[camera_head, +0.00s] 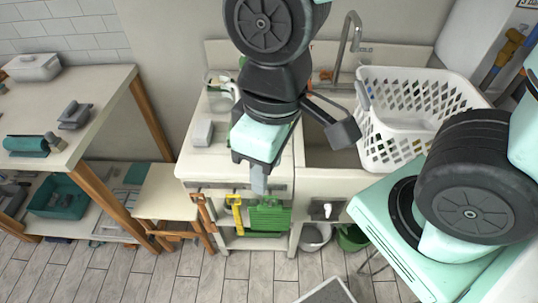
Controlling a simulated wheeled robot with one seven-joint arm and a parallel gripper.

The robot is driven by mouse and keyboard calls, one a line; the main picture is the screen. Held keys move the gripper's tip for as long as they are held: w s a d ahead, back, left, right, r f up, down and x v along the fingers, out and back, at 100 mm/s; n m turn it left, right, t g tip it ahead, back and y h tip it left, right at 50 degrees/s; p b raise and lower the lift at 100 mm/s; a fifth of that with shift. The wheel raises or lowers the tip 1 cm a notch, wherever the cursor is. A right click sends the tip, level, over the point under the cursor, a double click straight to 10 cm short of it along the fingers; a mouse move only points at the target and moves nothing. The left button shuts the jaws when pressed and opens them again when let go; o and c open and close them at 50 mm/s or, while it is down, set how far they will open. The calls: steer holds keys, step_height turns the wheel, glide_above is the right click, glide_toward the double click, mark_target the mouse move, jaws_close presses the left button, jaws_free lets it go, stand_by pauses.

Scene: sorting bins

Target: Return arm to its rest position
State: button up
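My arm comes in from the right and top with dark joints and mint-green links. My gripper (260,181) hangs below the wrist in front of the sink counter (215,160), pointing down. Its mint body shows, with a grey finger part below it. I cannot make out a gap between fingers or anything held. A dark block on a bracket juts out to the right of the wrist. The wrist and arm hide part of the counter and sink.
A white perforated basket (415,100) stands over the sink at right. A clear jug (221,92) and a small grey box (203,133) are on the counter. A wooden shelf unit (95,100) with tools stands left. A wooden stool (166,192) stands between.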

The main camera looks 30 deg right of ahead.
steer(key=shift+s+f, duration=0.1)
steer(key=shift+s, duration=0.2)
step_height(320, 180, down, 5)
steer(key=b, duration=0.5)
steer(key=shift+w, duration=0.1)
